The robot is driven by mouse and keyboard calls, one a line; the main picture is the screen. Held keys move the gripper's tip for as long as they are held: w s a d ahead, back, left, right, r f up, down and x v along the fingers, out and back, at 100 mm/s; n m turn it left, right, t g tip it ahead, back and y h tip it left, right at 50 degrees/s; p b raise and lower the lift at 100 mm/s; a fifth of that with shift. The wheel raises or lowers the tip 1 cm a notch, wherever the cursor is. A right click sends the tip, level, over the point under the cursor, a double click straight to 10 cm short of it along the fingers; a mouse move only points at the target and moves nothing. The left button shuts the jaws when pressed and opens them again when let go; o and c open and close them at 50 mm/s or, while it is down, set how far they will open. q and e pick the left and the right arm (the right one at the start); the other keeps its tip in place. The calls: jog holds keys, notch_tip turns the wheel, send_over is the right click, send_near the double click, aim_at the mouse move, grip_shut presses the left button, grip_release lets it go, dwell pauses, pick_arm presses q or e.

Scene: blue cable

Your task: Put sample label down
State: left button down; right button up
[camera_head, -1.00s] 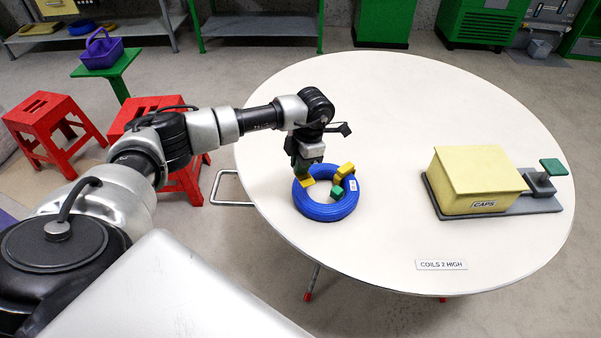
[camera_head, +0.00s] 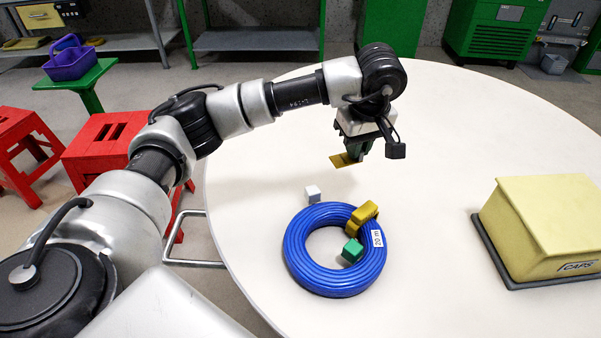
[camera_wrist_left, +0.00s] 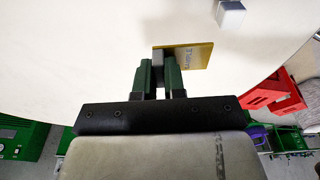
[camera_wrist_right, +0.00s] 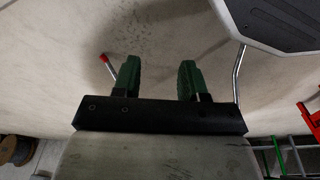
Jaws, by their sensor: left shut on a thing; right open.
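My left gripper (camera_head: 358,149) is shut on a flat yellow label (camera_head: 343,160) and holds it above the white table, behind the blue coil. The left wrist view shows the label (camera_wrist_left: 192,56) between the fingertips (camera_wrist_left: 160,68), with dark lettering on its face, too small to read. The blue cable coil (camera_head: 308,268) lies flat on the table with a white "20 m" tag (camera_head: 377,239). A yellow clip-like piece (camera_head: 362,217) and a green block (camera_head: 352,250) are at its right side.
A small white cube (camera_head: 313,194) sits just behind the coil. A yellow CAPS box (camera_head: 545,225) stands on a dark base at the right. The round white table (camera_head: 430,270) is clear between coil and box. Red stools (camera_head: 95,150) stand at the left.

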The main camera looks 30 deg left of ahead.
pick_arm(q)
send_over(306, 173)
jog(key=f, duration=0.6)
jog(key=shift+d+f, duration=0.2)
jog(key=shift+f, duration=0.15)
notch_tip(306, 173, down, 4)
jog(key=shift+r+b, duration=0.1)
jog(key=shift+b, duration=0.35)
pick_arm(e)
jog(key=r, duration=0.1)
jog(key=w+r, duration=0.1)
jog(key=r, duration=0.1)
jog(key=shift+w+a+r, duration=0.15)
jog(key=shift+w+r, duration=0.05)
jog(key=shift+w, duration=0.15)
pick_arm(q)
jog(key=shift+f, duration=0.2)
pick_arm(e)
jog(key=shift+s+f, duration=0.1)
pick_arm(q)
jog(key=c, duration=1.2)
grip_release()
pick_arm(e)
jog(key=shift+w+r, duration=0.2)
jog(key=shift+r, duration=0.15)
